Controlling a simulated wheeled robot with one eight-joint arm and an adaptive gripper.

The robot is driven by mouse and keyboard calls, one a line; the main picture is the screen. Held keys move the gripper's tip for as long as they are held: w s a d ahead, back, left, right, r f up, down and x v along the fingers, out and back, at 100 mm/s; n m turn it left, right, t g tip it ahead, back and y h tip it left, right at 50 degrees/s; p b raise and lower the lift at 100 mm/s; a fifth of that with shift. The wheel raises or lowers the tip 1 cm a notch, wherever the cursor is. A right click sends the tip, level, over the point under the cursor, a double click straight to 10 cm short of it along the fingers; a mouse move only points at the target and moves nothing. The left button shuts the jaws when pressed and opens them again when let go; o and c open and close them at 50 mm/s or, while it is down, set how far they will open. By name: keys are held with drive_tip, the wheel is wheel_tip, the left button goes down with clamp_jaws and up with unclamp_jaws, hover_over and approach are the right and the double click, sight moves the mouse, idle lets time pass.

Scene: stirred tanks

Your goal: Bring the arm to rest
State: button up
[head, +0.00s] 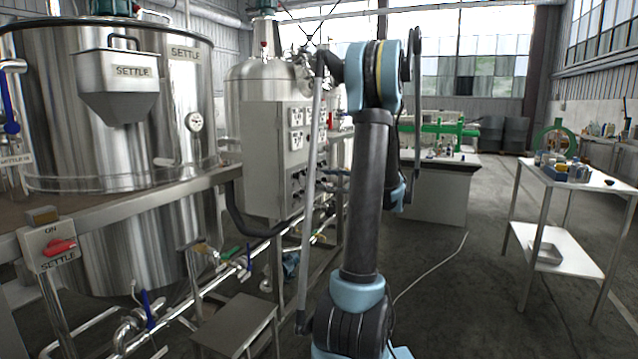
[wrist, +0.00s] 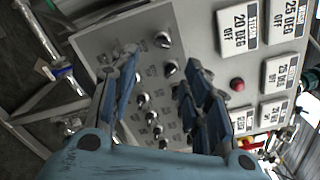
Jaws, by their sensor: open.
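My arm (head: 365,190) stands raised in the middle of the head view, bent at a blue joint near the top. My gripper (wrist: 162,66) shows in the wrist view with its two blue fingers spread and nothing seen between them. It points at a grey control panel (wrist: 110,45) with several black knobs, a red button (wrist: 237,85) and white labels, some reading OFF. The fingers overlap the panel in the picture; whether they touch it I cannot tell. In the head view the gripper cannot be made out clearly. The panel's cabinet (head: 258,165) stands left of the arm.
Pipes and valves run below. A white table (head: 570,178) with small items stands at right. Open floor lies between the arm and that table.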

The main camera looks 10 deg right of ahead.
drive_tip(key=shift+s+d, duration=0.25)
drive_tip(key=shift+d, duration=0.05)
drive_tip(key=s+a+f+n+g+h, duration=0.3)
drive_tip(key=s+a+f, duration=0.1)
drive_tip(key=s+a, duration=0.45)
drive_tip(key=s+a+f+n+g+h, duration=0.3)
drive_tip(key=s+a+f+g, duration=0.15)
drive_tip(key=s+a, duration=0.4)
drive_tip(key=s+d+f+n+h, duration=0.3)
drive_tip(key=s+d+f+h, duration=0.1)
drive_tip(key=s, duration=0.6)
drive_tip(key=s+d+f+n+h, duration=0.4)
drive_tip(key=s+f, duration=0.3)
drive_tip(key=s, duration=0.3)
drive_tip(key=shift+s+f+n+g+h, duration=0.15)
drive_tip(key=shift+f+n+g+h, duration=0.15)
drive_tip(key=shift+g, duration=0.15)
drive_tip(key=shift+c, duration=1.2)
drive_tip(key=shift+a, duration=0.1)
